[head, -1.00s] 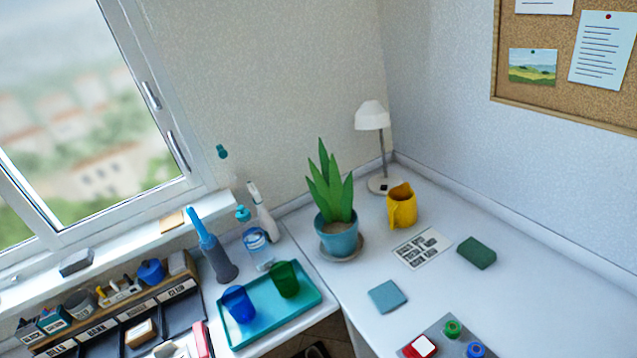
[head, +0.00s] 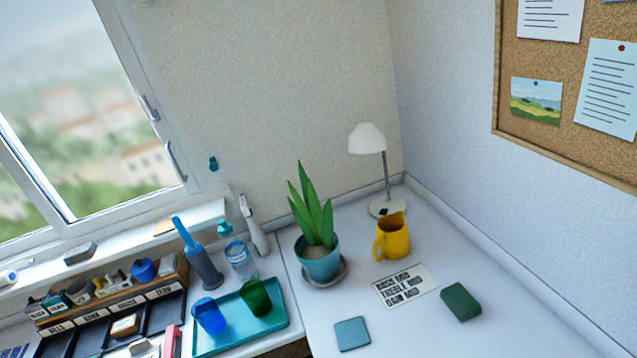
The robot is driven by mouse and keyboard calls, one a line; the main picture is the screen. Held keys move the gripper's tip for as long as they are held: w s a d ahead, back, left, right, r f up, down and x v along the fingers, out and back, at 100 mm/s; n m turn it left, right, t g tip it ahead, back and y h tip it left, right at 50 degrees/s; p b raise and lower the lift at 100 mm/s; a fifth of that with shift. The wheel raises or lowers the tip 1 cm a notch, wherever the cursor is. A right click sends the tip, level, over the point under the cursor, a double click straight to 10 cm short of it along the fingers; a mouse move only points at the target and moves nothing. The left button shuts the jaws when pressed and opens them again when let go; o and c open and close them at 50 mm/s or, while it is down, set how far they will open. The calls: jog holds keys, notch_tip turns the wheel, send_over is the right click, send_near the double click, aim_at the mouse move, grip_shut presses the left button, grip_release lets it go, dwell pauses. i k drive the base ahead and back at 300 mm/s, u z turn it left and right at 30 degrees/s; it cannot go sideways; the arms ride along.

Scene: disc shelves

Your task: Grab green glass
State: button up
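The green glass (head: 256,297) stands on the right part of a teal tray (head: 240,338), on the counter at the lower left of the middle in the head view. A blue glass (head: 209,316) stands to its left on the same tray. The green glass looks upright and nothing covers it. My gripper does not show in the head view.
A potted plant (head: 319,265), yellow pitcher (head: 393,237) and lamp (head: 367,140) stand right. A black organizer (head: 170,310) is left.

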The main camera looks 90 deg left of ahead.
aim_at(253, 293)
jog(key=u, duration=0.75)
jog(key=i, duration=0.1)
jog(key=u, duration=2.8)
jog(key=k, duration=0.6)
jog(key=u, duration=0.25)
jog(key=i, duration=0.6)
jog(key=z, duration=0.1)
